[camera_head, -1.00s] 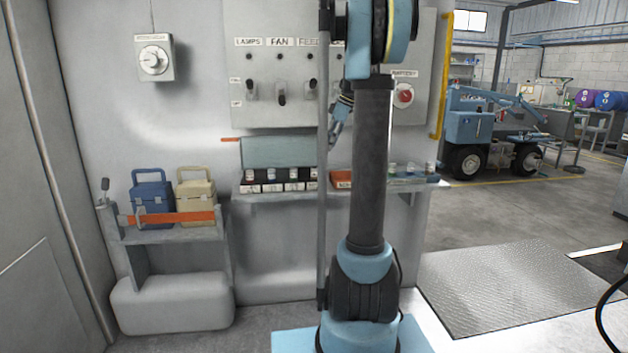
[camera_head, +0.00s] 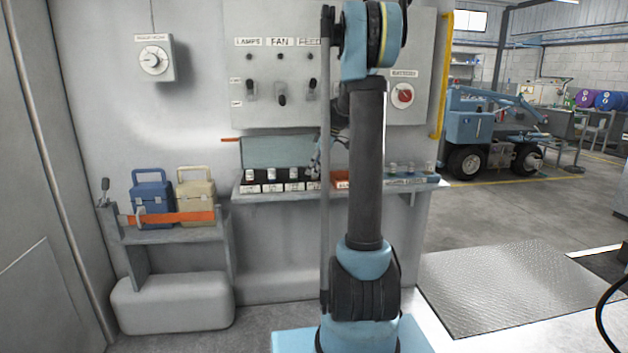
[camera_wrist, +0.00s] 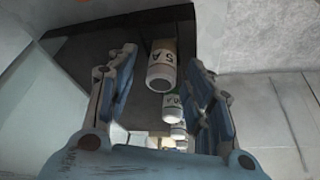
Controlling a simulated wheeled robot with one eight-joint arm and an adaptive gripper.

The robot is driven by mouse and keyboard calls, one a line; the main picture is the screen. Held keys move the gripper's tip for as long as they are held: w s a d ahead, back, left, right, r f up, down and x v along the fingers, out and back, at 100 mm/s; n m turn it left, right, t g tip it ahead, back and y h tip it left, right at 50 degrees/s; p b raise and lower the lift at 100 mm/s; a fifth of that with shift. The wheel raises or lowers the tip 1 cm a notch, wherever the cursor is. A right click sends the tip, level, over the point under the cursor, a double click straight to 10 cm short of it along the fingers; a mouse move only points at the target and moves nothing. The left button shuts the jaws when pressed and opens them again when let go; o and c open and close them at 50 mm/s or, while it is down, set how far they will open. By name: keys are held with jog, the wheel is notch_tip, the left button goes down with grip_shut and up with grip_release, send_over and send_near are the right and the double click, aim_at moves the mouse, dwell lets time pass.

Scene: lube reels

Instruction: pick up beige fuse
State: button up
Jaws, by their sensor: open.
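A fuse with a white end and a tan-beige band, marked "5 A" (camera_wrist: 161,72), is in the upper middle of the wrist view. My gripper (camera_wrist: 160,72) is open, with one finger on each side of this fuse and gaps showing between. Two more white-ended fuses, one marked "A" (camera_wrist: 173,110) and one smaller (camera_wrist: 179,130), line up beyond it. In the head view my gripper (camera_head: 315,168) is low over the right end of the dark fuse rack (camera_head: 280,180), partly beside my arm. White-topped fuses (camera_head: 271,174) stand in that rack; their body colours are too small to tell.
The rack sits on a wall shelf (camera_head: 262,196) under the switch panel (camera_head: 290,95). A red-orange box (camera_head: 341,179) and a blue rack (camera_head: 408,180) are to the right. Blue (camera_head: 152,192) and beige (camera_head: 196,194) cases stand on a lower shelf at left.

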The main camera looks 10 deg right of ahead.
jog(key=shift+w+a+f, duration=0.1)
jog(key=shift+a+f, duration=0.05)
jog(key=shift+f, duration=0.2)
jog(key=c, duration=1.1)
jog(key=shift+c, duration=0.2)
jog(key=shift+r, duration=0.1)
